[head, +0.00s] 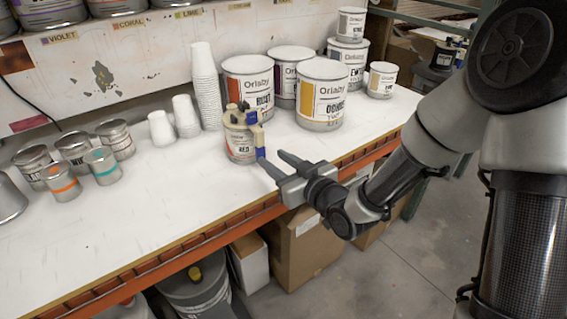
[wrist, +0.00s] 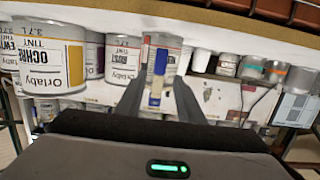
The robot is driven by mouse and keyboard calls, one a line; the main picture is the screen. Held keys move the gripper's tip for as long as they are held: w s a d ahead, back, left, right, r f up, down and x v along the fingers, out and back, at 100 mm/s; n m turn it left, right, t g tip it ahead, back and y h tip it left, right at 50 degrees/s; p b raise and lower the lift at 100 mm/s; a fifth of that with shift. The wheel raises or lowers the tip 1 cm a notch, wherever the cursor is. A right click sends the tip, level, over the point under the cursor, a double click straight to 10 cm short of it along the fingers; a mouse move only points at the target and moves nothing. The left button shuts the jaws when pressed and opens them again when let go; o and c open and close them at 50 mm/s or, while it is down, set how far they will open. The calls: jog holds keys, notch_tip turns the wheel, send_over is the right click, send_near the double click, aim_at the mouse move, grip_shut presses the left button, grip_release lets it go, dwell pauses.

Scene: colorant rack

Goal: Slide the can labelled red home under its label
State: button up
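The can labelled RED (head: 238,146) stands upright on the white worktop, near its front edge and in front of larger cans. In the wrist view, which looks upside down, the can (wrist: 172,58) and handle piece (wrist: 157,72) show between the spread fingertips. Shelf labels read VIOLET (head: 60,37), CORAL (head: 128,24) and LIME (head: 188,14); I cannot see one reading red.
Large Orlaby cans (head: 321,95) stand close behind and right of the red can. White cup stacks (head: 205,85) stand to its left. Several small cans (head: 73,150) are at the far left. The front middle of the worktop (head: 150,205) is clear.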

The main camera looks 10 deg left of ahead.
aim_at(262, 150)
jog(key=b+x, duration=0.1)
jog(key=x, duration=0.5)
jog(key=shift+f+b, duration=0.15)
jog(key=shift+b, duration=0.25)
jog(key=shift+b+x, duration=0.3)
jog(key=shift+x, duration=0.45)
grip_shut()
jog(key=shift+r, duration=0.3)
